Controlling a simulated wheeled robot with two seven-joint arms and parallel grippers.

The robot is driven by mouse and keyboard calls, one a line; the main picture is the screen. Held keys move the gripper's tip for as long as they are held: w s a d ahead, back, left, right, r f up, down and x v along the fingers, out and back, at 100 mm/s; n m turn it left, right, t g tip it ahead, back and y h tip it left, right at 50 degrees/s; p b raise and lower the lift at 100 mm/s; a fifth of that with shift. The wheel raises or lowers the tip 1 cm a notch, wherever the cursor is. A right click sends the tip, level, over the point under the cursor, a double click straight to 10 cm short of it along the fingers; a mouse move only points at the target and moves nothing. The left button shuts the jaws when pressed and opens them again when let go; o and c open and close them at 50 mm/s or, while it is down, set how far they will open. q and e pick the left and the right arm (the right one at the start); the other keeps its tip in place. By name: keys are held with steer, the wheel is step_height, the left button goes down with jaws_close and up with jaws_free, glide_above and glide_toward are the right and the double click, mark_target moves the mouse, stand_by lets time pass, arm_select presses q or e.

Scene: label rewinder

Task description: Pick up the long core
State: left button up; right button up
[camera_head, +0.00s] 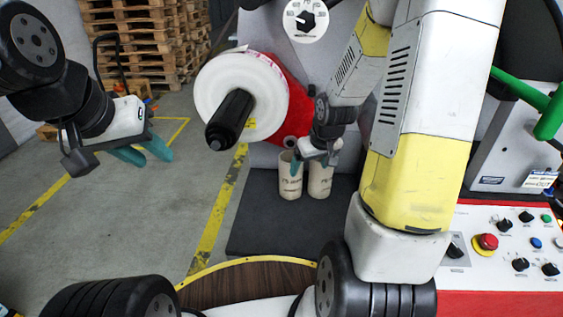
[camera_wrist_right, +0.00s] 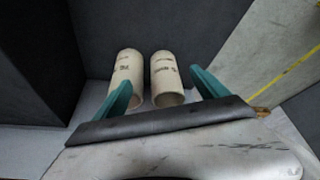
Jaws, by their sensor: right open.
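Two pale cardboard cores with dark print stand upright side by side on a dark platform, the left core (camera_head: 289,182) and the right core (camera_head: 320,184). They look nearly equal in length, so I cannot tell which is the long core. My right gripper (camera_head: 313,161) is open just above them and partly hides their tops. In the right wrist view the left core (camera_wrist_right: 128,70) and right core (camera_wrist_right: 164,76) both show between the spread teal fingers of the gripper (camera_wrist_right: 161,92). The left finger overlaps the left core's edge. My left gripper (camera_head: 143,152) is open and empty, away at the left.
A white label roll (camera_head: 225,82) on a black spindle (camera_head: 230,120) stands left of the right gripper, with a red part behind it. The dark platform (camera_head: 265,225) is clear around the cores. A control panel (camera_head: 510,245) is at right, pallets (camera_head: 150,45) at back left.

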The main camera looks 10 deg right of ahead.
steer(key=w+a+f, duration=0.2)
steer(key=w+f, duration=0.7)
steer(key=w, duration=0.5)
steer(key=shift+w+a, duration=0.2)
steer(key=shift+a, duration=0.05)
steer(key=shift+f, duration=0.1)
steer(key=shift+c, duration=0.3)
steer(key=c, duration=1.5)
steer(key=shift+c, duration=0.7)
